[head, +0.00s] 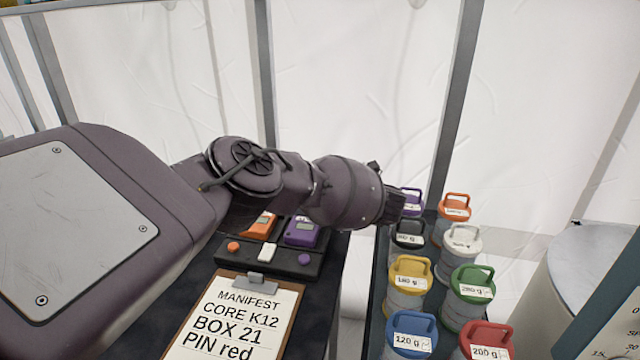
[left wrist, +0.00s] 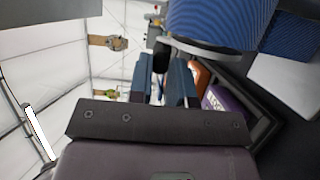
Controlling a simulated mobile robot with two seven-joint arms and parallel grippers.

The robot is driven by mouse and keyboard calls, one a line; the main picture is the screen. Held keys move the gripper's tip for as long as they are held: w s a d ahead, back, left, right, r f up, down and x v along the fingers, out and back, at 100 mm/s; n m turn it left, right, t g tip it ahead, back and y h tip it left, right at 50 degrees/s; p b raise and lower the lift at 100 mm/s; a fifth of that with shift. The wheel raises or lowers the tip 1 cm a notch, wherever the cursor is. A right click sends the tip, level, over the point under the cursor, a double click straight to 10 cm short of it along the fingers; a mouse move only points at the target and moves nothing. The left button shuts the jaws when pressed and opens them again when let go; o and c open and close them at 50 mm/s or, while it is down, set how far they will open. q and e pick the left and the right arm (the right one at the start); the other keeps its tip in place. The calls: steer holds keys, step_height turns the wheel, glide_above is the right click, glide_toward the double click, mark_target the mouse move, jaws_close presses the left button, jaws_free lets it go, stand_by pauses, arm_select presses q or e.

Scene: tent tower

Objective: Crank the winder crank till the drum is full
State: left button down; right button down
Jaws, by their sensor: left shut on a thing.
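In the left wrist view my left gripper (left wrist: 160,80) has its two blue-grey fingers closed on a black grip (left wrist: 161,57), which looks like the winder crank's handle. Just above and right of it is a blue ribbed cylinder (left wrist: 215,20) with a pale metal rim, likely the drum; how full it is cannot be told. In the head view my left arm reaches in from the left across the middle. Its gripper cannot be made out there, and neither crank nor drum shows. My right gripper is in neither view.
An orange device (head: 262,224) and a purple device (head: 302,232) sit on a dark tray (head: 240,262). A clipboard (head: 240,325) lies in front. Several lidded weight jars, including a yellow one (head: 410,275), stand right of the arm. A pale cylinder (head: 590,270) is at far right.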

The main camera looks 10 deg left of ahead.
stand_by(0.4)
arm_select(q)
steer(key=c, duration=1.1)
jaws_free()
steer(key=shift+o, duration=0.2)
steer(key=shift+d, duration=0.15)
